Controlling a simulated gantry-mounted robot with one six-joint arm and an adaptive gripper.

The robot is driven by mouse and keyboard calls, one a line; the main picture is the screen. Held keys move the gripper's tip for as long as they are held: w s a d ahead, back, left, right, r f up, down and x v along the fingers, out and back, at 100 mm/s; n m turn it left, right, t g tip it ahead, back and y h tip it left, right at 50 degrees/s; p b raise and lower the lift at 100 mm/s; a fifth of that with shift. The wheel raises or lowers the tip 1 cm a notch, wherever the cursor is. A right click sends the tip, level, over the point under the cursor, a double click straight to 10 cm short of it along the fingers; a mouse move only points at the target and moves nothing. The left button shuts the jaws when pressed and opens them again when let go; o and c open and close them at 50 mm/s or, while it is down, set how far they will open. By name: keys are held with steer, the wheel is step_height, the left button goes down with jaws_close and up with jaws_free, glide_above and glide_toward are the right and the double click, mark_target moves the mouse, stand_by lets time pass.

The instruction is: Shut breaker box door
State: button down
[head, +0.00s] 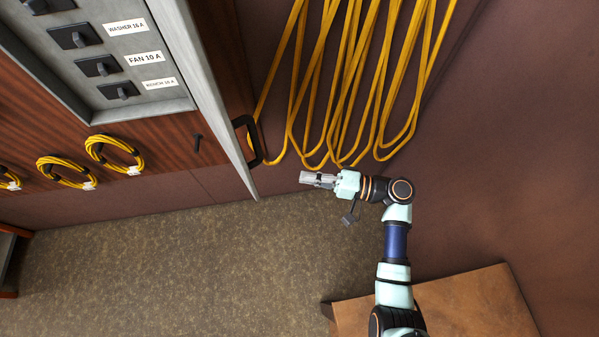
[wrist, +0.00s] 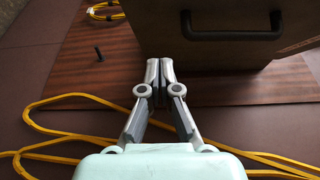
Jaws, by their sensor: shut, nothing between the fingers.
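The breaker box door (head: 215,80) stands open in the head view, seen nearly edge-on and swung out from the grey breaker box (head: 150,70). A black handle (head: 248,140) sits on the door's outer face near its free edge. In the wrist view the door (wrist: 215,55) fills the upper right, with the handle (wrist: 231,25) across it. My gripper (head: 306,178) is shut and empty, to the right of and below the handle in the head view. In the wrist view its fingertips (wrist: 159,66) point toward the door's edge. Contact between them cannot be told.
Yellow cables (head: 350,80) hang on the wall right of the door. Coiled yellow cords (head: 113,155) and a dark peg (head: 197,143) are on the wooden panel. Labelled switches (head: 98,66) show inside the box. A wooden surface (head: 470,300) lies near my arm.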

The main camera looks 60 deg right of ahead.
steer(key=w+a+p, duration=0.2)
steer(key=w+a, duration=0.3)
steer(key=w, duration=0.5)
steer(key=shift+a+p, duration=0.3)
steer(key=shift+p, duration=0.05)
